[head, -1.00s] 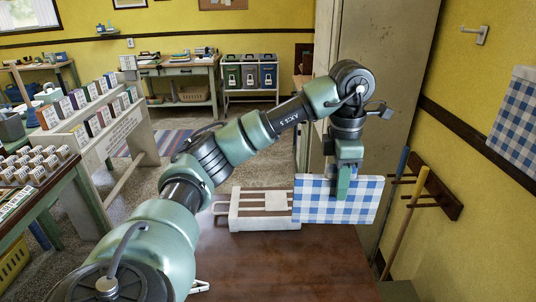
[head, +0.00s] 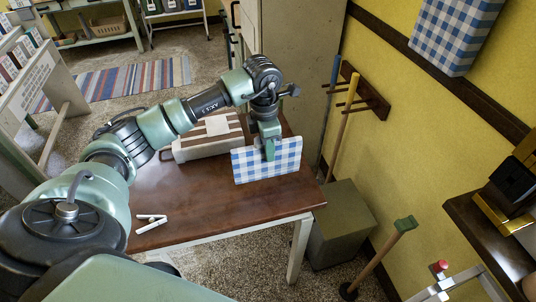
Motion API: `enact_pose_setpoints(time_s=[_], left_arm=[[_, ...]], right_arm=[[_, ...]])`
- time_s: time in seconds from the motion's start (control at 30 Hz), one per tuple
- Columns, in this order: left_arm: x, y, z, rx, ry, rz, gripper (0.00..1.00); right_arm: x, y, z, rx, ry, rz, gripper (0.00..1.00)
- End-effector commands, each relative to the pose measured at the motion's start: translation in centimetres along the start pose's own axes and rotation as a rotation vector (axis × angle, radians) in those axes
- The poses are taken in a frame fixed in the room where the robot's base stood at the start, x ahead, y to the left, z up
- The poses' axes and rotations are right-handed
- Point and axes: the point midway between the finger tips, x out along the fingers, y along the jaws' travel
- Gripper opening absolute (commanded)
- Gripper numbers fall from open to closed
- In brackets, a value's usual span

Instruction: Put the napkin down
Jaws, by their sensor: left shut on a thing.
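The napkin (head: 245,168) is a blue-and-white checked cloth, held upright like a flat panel at the right end of the brown wooden table (head: 195,199). My left gripper (head: 269,154) reaches down from above and is shut on the napkin near its top middle. The lower edge of the napkin is close to the tabletop; I cannot tell whether it touches. The gripper hides a small part of the cloth. My right gripper is not in view.
A white-and-brown slatted box (head: 205,145) stands on the table just left of the napkin. Small white pieces (head: 151,222) lie near the table's front left. The middle of the tabletop is bare. Another checked cloth (head: 455,32) hangs on the yellow wall.

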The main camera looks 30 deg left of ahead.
Motion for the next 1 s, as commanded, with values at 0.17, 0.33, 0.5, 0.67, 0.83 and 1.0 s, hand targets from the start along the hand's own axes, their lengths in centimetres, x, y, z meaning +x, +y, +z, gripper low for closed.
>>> enact_pose_setpoints(time_s=[0.17,0.33,0.5,0.67,0.83,1.0], left_arm=[[2.6,-0.1,-0.2,0.0,0.003,-0.004,0.0],[3.3,-0.1,-0.2,0.002,0.001,-0.001,0.0],[3.4,-0.1,-0.2,0.001,0.001,-0.001,0.0],[3.5,-0.1,-0.2,0.001,0.001,-0.001,0.38],[3.5,-0.1,-0.2,0.001,0.001,-0.001,0.43],[3.4,-0.1,-0.2,0.001,0.001,-0.001,0.43]], right_arm=[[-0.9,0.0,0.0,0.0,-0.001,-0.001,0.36],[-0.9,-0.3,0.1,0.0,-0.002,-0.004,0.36],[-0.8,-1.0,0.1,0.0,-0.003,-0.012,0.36],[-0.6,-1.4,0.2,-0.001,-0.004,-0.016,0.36],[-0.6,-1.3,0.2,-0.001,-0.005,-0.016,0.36],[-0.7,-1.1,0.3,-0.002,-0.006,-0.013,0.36]])
